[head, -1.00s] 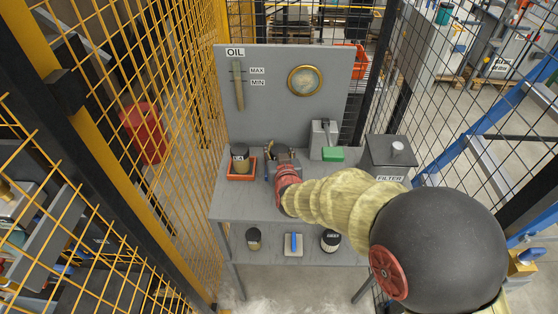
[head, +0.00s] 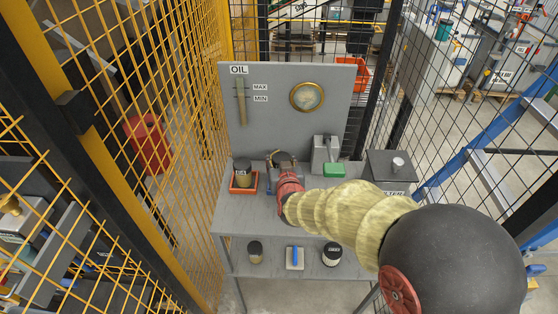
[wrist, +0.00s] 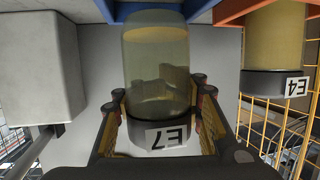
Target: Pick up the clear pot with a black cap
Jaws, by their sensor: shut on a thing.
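The clear pot with a black cap (wrist: 158,70) fills the middle of the wrist view, cap toward the bottom of the picture. It looks yellowish and carries a white label reading E7. My gripper (wrist: 160,92) is shut on it, with fingers on both sides near the cap. In the head view my gripper (head: 283,172) is above the grey table, and the dark cap (head: 284,158) shows just beyond it. The pot's lower part is mostly hidden there by my gripper.
A similar pot labelled E4 (wrist: 278,45) stands in an orange tray (head: 244,190) to the left in the head view. A grey metal box (head: 326,148) and a green block (head: 333,169) stand to the right. A filter box (head: 391,170) is farther right. The lower shelf holds several items.

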